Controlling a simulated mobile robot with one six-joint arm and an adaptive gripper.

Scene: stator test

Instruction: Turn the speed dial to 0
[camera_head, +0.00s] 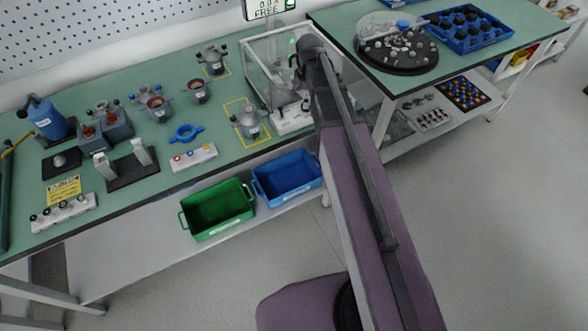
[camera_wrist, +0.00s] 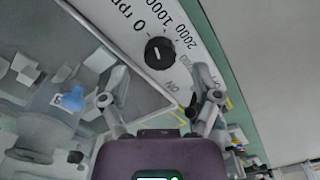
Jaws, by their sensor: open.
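The speed dial (camera_wrist: 158,53) is a round black knob with a short white mark on a white panel (camera_wrist: 218,62). Printed marks "0 rpm", "1000" and "2000" curve around it. The white mark lies slanted; I cannot tell which number it points to. In the wrist view my gripper (camera_wrist: 163,94) is open, its fingers apart on either side below the dial, not touching it. In the head view the white control box (camera_head: 292,119) stands at the front of a clear enclosure (camera_head: 268,68). My arm covers part of it, and the fingertips are hard to make out.
Motor parts (camera_head: 248,122) stand on the green bench (camera_head: 225,150), left of the enclosure. A display (camera_head: 268,8) reading "FREE" hangs above. Green (camera_head: 218,212) and blue (camera_head: 287,178) bins sit below the bench edge. A second table (camera_head: 340,18) with a round tray (camera_head: 398,66) is at right.

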